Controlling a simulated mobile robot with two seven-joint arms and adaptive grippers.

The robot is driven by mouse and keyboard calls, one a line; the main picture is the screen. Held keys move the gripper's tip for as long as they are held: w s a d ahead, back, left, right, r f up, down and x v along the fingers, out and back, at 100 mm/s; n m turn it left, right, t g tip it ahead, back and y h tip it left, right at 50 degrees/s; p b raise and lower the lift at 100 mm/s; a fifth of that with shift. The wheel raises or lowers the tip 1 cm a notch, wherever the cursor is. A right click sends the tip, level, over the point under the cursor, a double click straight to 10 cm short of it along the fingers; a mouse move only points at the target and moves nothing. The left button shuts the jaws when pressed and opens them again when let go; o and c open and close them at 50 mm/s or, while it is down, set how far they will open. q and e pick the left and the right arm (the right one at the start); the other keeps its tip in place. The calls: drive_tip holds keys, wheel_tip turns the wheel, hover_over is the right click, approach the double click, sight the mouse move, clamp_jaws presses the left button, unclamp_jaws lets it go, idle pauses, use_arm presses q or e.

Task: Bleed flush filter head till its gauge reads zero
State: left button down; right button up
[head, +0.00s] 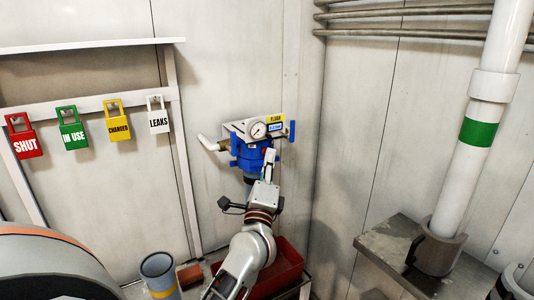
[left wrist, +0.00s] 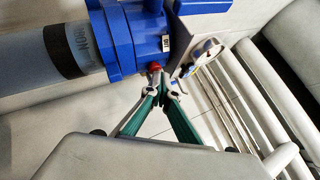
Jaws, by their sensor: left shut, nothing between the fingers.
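The blue flush filter head (head: 250,154) is mounted on the back wall under a bracket with a yellow "FLUSH" label (head: 275,119). Its round white gauge (head: 258,130) faces me; the needle is too small to read surely. In the left wrist view the blue head (left wrist: 118,38) shows close up, with a small red button (left wrist: 155,66) on its side and the gauge (left wrist: 208,50) edge-on. My left gripper (head: 269,158) is shut and empty in front of the head. In the left wrist view its fingertips (left wrist: 163,83) are right by the red button; I cannot tell if they touch it.
Red, green, yellow and white tags (head: 68,134) hang on a rail at left. A red tray (head: 288,266) and a grey-blue cylinder (head: 160,274) stand below. A white pipe (head: 487,105) with a green band rises from a ledge (head: 385,245) at right.

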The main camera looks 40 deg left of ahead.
use_arm(q)
drive_tip(key=shift+s+d, duration=0.1)
idle(0.3)
drive_tip(key=shift+s+d, duration=0.25)
drive_tip(key=shift+d, duration=0.45)
drive_tip(key=d, duration=0.1)
drive_tip(key=s+d+b, duration=0.1)
drive_tip(key=d, duration=0.1)
drive_tip(key=s+d, duration=0.1)
drive_tip(key=shift+d, duration=0.3)
idle(0.4)
